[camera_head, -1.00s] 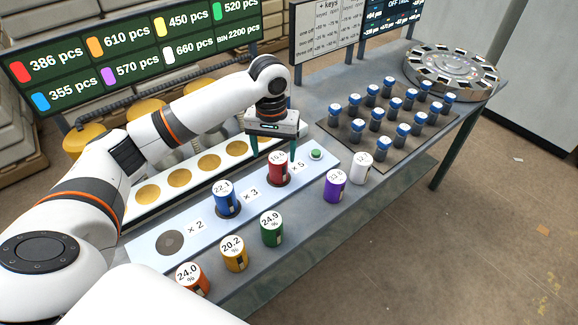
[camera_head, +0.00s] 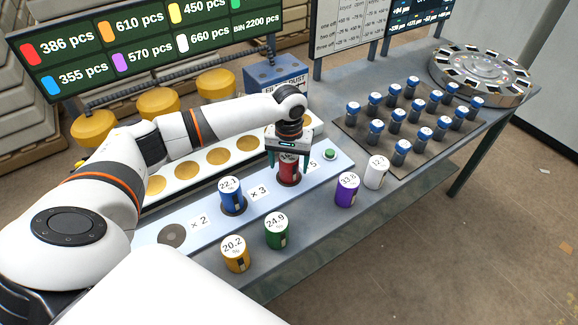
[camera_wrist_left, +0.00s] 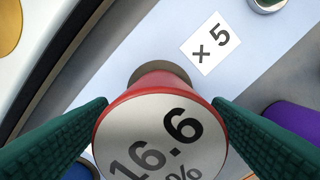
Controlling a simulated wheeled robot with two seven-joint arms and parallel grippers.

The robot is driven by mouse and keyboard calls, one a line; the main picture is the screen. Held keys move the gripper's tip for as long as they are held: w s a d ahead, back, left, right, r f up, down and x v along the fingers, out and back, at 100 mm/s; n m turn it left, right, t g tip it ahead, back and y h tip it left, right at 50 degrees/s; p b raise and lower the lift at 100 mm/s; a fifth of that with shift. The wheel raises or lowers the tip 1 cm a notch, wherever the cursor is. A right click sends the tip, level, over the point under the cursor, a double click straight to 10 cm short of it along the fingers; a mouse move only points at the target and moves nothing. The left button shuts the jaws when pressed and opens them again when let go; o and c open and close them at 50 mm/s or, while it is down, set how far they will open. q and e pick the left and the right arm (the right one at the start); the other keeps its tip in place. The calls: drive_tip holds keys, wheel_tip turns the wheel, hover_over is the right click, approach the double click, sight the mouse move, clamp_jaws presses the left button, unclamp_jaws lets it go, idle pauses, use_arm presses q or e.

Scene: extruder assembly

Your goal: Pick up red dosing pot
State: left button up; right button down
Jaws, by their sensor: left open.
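The red dosing pot (camera_head: 289,175) stands upright on the light strip near the "× 5" label. In the left wrist view the red pot (camera_wrist_left: 160,130) fills the lower middle, its white lid reading 16.6 %. My left gripper (camera_head: 288,160) is lowered over the pot, with its green fingers on either side of it. In the left wrist view the fingers (camera_wrist_left: 160,125) flank the lid; the jaws are open, and I cannot tell whether either touches the pot. My right gripper is not in view.
A blue pot (camera_head: 231,198) stands on the strip to the left. Purple (camera_head: 347,191) and white (camera_head: 375,174) pots stand to the right. Green (camera_head: 276,232) and yellow (camera_head: 235,255) pots stand in front. A green button (camera_head: 329,154) and a dark mat with several blue-capped pieces lie beyond.

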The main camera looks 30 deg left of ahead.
use_arm(q)
drive_tip(key=shift+f, duration=1.3)
drive_tip(key=c, duration=1.1)
drive_tip(key=shift+r, duration=0.1)
drive_tip(key=shift+c, duration=0.2)
drive_tip(key=shift+r, duration=0.1)
